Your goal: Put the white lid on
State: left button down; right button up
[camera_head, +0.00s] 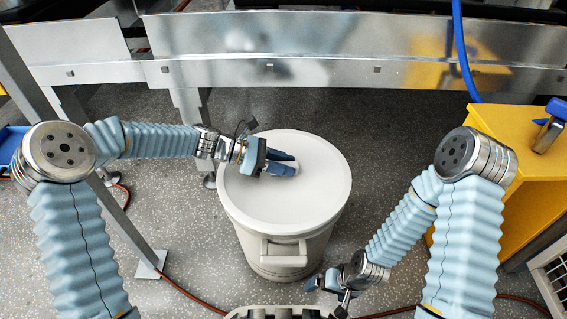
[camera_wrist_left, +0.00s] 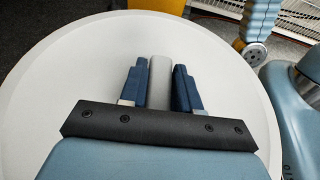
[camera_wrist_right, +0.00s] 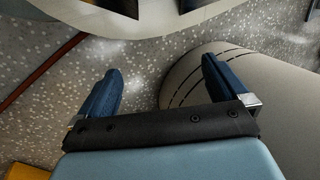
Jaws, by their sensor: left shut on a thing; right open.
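The round white lid (camera_head: 300,195) lies over the top of the white bin (camera_head: 282,255), which stands upright on the floor. From these views I cannot tell whether the lid is fully seated. My left gripper (camera_head: 282,163) is shut on the lid's grey handle bar; the left wrist view shows the handle (camera_wrist_left: 159,82) between the blue fingers, with the lid's disc (camera_wrist_left: 80,90) around it. My right gripper (camera_head: 322,281) is open and empty, low at the bin's front right. In the right wrist view the bin's side (camera_wrist_right: 240,100) is near the right finger.
A steel panel (camera_head: 330,50) runs across the back. A yellow cabinet (camera_head: 520,190) with a blue-handled item (camera_head: 550,125) on it stands at right. A steel leg (camera_head: 120,205) stands at left. A red hose (camera_head: 190,295) crosses the speckled floor.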

pick_arm(q)
jog(key=shift+p, duration=0.6)
dwell(0.7)
jog(key=shift+f+p, duration=0.15)
jog(key=shift+p, duration=0.35)
dwell(1.2)
jog(key=shift+c, duration=1.2)
grip_release()
jog(key=shift+r+p, duration=3.2)
jog(key=shift+r, duration=0.35)
jog(key=shift+s+f, duration=0.1)
